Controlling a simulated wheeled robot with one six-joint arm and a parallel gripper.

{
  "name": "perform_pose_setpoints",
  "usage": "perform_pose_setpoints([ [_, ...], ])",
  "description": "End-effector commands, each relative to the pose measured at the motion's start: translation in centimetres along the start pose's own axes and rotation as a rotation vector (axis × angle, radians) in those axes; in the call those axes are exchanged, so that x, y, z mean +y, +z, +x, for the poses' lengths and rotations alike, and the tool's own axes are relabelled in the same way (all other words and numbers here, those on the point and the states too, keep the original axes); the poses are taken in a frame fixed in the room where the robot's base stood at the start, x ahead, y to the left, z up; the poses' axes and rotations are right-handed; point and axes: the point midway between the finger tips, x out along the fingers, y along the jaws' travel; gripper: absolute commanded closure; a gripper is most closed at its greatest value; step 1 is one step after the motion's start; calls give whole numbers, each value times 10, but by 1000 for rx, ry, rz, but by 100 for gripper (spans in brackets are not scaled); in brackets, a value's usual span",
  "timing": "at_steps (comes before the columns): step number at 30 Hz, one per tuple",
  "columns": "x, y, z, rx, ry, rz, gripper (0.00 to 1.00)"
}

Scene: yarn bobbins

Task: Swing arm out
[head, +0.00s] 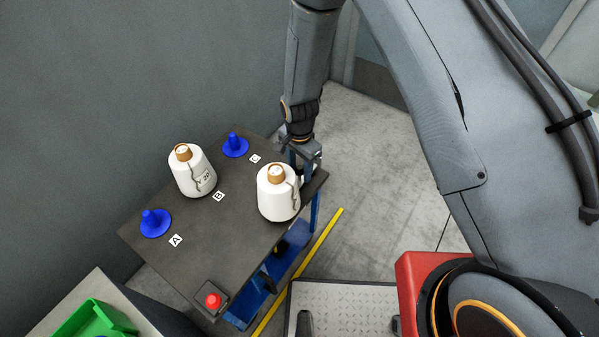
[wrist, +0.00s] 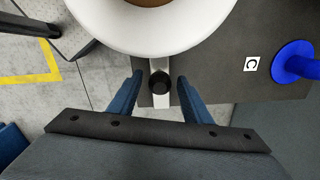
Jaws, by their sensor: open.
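My gripper (head: 304,168) hangs pointing down at the table's far right corner, just behind the nearer white bobbin (head: 278,196). In the wrist view its two blue fingers (wrist: 160,88) are apart, with no yarn between them. The nearer bobbin (wrist: 150,42) stands just past the fingertips there, its top cut off by the frame. It partly hides my fingers in the head view, so I cannot tell whether they touch. A second white bobbin (head: 196,178) with a brown core stands upright near label B.
The dark table (head: 215,240) also carries blue pegs near A (head: 155,223) and C (head: 235,147), and a red button (head: 213,300). A green bin (head: 95,320) is at bottom left. A grey wall is behind; open floor (head: 375,170) lies to the right.

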Motion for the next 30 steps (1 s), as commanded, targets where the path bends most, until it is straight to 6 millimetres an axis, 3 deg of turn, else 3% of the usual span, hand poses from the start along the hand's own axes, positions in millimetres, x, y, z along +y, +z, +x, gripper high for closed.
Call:
perform_pose_setpoints([
  [9,0,0,28,0,0,0,56],
  [20,0,0,31,0,-1,0,56],
  [27,0,0,31,0,-1,0,96],
  [30,0,0,31,0,-1,0,100],
])
